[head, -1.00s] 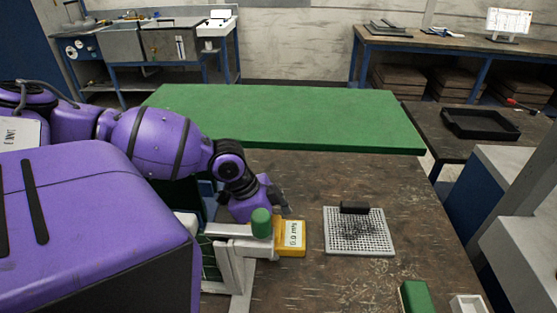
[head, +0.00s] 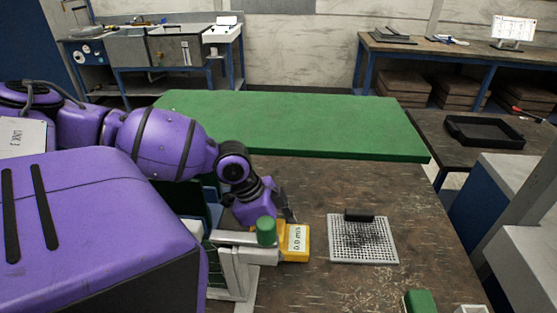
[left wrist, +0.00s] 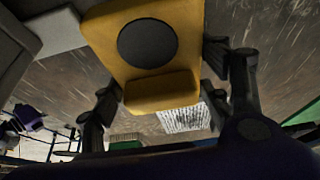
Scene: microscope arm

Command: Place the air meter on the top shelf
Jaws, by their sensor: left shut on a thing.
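The air meter is a yellow block (head: 304,242) with a white display reading about 0.0 m/s, low in the middle of the head view. In the left wrist view its yellow body (left wrist: 135,75) with a round dark disc fills the top, between the black fingers. My left gripper (head: 284,212) is shut on the air meter, with the purple wrist behind it. A grey bracket with a green knob (head: 266,231) partly covers the meter's left side in the head view. A green flat board (head: 290,122), possibly the top shelf, lies beyond the gripper. My right gripper is not in view.
A perforated grey plate (head: 362,240) with a black block (head: 358,215) lies right of the meter on the brown worktop (head: 350,180). A green block (head: 420,300) is at the front right. A black tray (head: 485,131) lies further right. The green board is bare.

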